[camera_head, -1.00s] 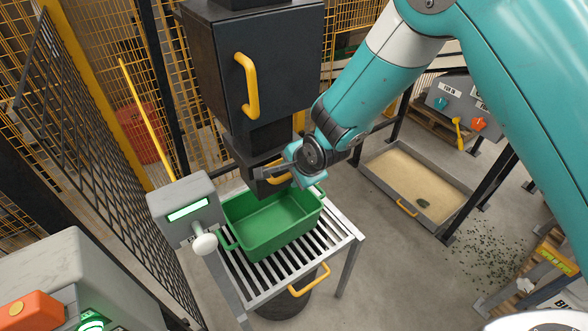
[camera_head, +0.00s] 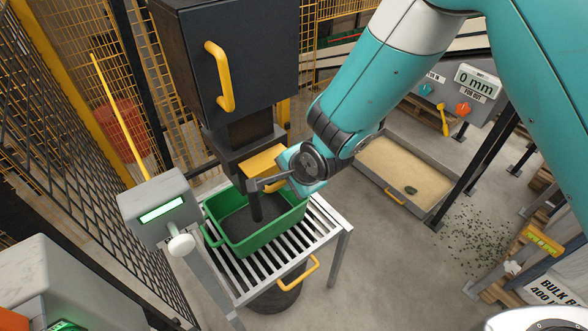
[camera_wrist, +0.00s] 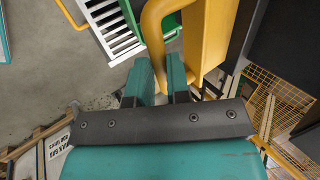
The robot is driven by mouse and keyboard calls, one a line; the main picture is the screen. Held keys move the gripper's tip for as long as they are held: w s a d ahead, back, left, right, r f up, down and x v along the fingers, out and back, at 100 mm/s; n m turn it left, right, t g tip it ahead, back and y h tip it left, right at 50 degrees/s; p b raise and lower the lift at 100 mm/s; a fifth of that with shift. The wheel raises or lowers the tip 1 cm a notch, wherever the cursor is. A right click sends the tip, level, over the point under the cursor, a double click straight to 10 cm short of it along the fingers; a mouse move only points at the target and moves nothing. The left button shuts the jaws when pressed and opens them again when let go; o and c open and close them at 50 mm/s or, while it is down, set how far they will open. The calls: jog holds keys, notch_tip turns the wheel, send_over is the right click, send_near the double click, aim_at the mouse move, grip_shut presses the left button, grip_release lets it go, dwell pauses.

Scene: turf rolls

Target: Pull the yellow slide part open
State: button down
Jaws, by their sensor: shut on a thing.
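The yellow slide part (camera_head: 262,162) sticks out toward me from the dark chute below the black hopper. It also shows in the wrist view, with its yellow handle (camera_wrist: 152,30) running down between my fingers. My gripper (camera_wrist: 160,76) is shut on that handle. In the head view, my gripper (camera_head: 270,182) is at the slide's front and partly hides the handle. A dark stream (camera_head: 256,207) falls from below the slide into the green bin (camera_head: 245,243), and dark material covers part of the bin floor.
The bin stands on a slatted metal table (camera_head: 322,235) with a yellow handle. A grey box with a lit display (camera_head: 160,210) stands left of the bin. Mesh fencing closes off the left. A sand tray (camera_head: 405,175) lies on the floor at right.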

jog(key=c, duration=1.1)
grip_release()
jog(key=b+v, duration=0.3)
jog(key=v, duration=1.4)
jog(key=shift+r, duration=0.15)
jog(key=shift+s, duration=0.1)
jog(key=s+d+r+n+g, duration=0.2)
jog(key=s+d+n, duration=0.3)
jog(key=s+n, duration=0.2)
jog(key=s+d+r+n+g+b, duration=0.1)
jog(key=s+d+n, duration=0.4)
jog(key=n, duration=0.5)
jog(key=shift+s+d+r+g+b, duration=0.3)
jog(key=shift+s+r+g, duration=0.4)
jog(key=shift+s+g, duration=0.35)
